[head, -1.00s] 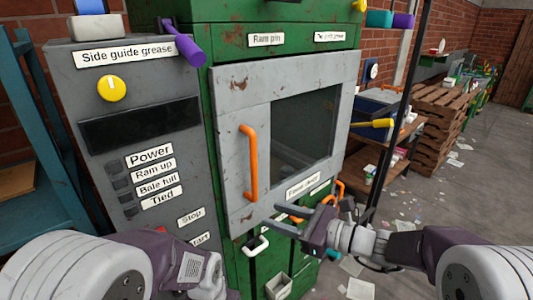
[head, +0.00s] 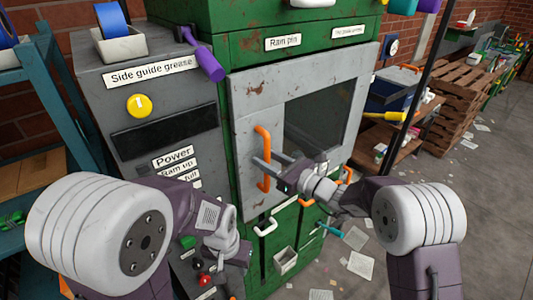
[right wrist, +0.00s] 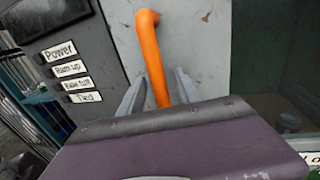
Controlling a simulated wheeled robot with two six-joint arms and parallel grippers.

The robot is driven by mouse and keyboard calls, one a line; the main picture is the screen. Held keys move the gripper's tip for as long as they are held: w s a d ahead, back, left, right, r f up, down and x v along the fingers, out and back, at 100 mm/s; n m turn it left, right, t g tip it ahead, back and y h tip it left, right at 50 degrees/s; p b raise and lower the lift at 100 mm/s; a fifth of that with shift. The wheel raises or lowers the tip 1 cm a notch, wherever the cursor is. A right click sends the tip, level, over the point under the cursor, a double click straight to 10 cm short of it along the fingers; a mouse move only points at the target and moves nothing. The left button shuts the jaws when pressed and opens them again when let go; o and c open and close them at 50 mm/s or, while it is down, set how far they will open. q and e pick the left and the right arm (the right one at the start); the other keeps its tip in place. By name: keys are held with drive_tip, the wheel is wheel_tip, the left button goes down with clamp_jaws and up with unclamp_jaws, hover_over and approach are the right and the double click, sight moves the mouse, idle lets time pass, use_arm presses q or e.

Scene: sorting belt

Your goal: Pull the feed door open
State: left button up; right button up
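The feed door (head: 248,90) is a grey metal panel with a dark window, set in the green machine, and looks closed. Its upright orange handle (head: 262,145) is on the door's left side. My right gripper (head: 265,160) is open in front of the handle, with one finger on each side of it. In the right wrist view the handle (right wrist: 150,50) runs down between the two spread fingers (right wrist: 157,88), and its lower part is hidden behind my wrist. My left gripper (head: 238,258) is low, in front of the control panel; its fingers are not clear.
A grey control panel (head: 165,105) with a yellow knob (head: 139,105) stands left of the door. A purple handle (head: 205,55) sticks out above it. A dark post (head: 408,75) and a shelf (head: 395,140) stand to the right. Open floor (head: 470,200) lies at the right.

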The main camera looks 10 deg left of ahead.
drive_tip(key=shift+s+r, duration=0.1)
drive_tip(key=shift+s, duration=0.1)
drive_tip(key=shift+w, duration=0.1)
drive_tip(key=shift+w, duration=0.2)
clamp_jaws()
drive_tip(key=shift+s, duration=0.1)
idle(0.9)
